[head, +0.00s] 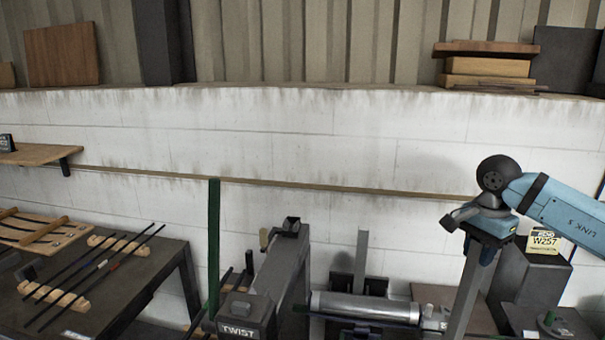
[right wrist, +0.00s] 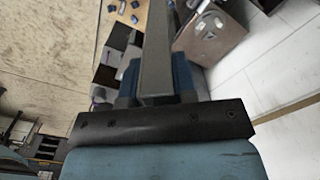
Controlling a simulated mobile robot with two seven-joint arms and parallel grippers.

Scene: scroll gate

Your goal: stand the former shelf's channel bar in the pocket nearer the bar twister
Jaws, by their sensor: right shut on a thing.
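My right gripper (head: 486,242) is at the right of the head view, pointing down and shut on a grey channel bar (head: 463,295). The bar hangs below the fingers, close to upright, and its lower end is out of the picture. In the right wrist view the bar (right wrist: 155,50) runs between the two blue fingers (right wrist: 156,82). The bar twister (head: 238,318), marked TWIST, stands low in the middle, well left of the held bar. I cannot make out the pockets. My left gripper is not in view.
A tall green bar (head: 214,245) stands upright left of the twister. A table (head: 150,280) at left carries thin rods on wooden racks. A grey roller (head: 365,307) lies between twister and held bar. A dark box (head: 530,278) with a W257 label (head: 545,241) stands right.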

